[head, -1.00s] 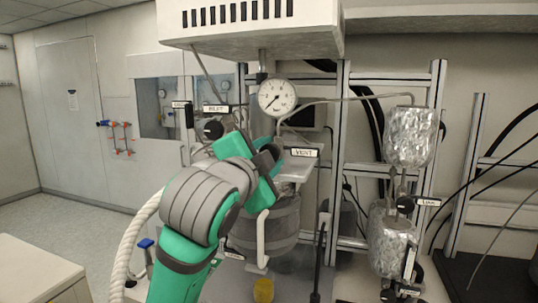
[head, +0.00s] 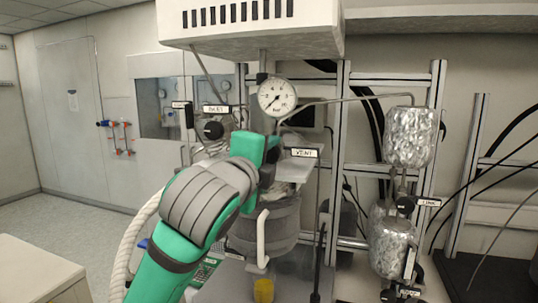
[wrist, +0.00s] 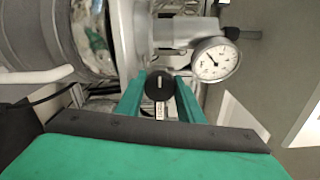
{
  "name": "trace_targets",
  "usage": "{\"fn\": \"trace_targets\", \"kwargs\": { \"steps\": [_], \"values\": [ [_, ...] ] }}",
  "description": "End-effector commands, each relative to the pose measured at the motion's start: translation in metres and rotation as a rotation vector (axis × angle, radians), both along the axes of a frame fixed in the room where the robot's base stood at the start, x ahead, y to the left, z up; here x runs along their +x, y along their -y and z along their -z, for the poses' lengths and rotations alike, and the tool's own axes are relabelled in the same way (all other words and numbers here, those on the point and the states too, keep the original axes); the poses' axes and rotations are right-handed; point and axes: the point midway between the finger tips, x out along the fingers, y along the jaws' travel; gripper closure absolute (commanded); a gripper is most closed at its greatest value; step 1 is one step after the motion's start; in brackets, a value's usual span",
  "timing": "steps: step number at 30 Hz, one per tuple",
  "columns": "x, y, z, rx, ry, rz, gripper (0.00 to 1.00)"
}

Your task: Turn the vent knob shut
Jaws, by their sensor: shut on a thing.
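In the wrist view the vent knob (wrist: 159,84) is a round black knob with a light mark line running up and down the picture. My gripper (wrist: 160,92) has its two green fingers on either side of the knob, shut on it. A small white label sits just below the knob there. In the head view my gripper (head: 266,160) is at the reactor head, left of the VENT label (head: 304,153). The knob is hidden behind my gripper in that view.
A pressure gauge (head: 277,98) stands just above my gripper. The black inlet knob (head: 213,130) is close on the left. The grey reactor vessel (head: 265,228) is below. Foil-wrapped vessels (head: 409,136) and metal frame posts stand to the right.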

Motion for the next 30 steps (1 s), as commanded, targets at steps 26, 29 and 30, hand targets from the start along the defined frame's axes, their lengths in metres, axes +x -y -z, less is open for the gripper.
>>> {"fn": "trace_targets", "kwargs": {
  "steps": [26, 29, 30],
  "values": [
    [-0.0004, 0.0002, 0.0009, 0.018, 0.004, 0.001, 0.47],
    [-0.0045, -0.0017, 0.0007, 0.018, 0.004, 0.000, 0.47],
    [-0.0079, -0.0031, 0.0006, 0.018, 0.004, -0.001, 0.47]
  ]
}}
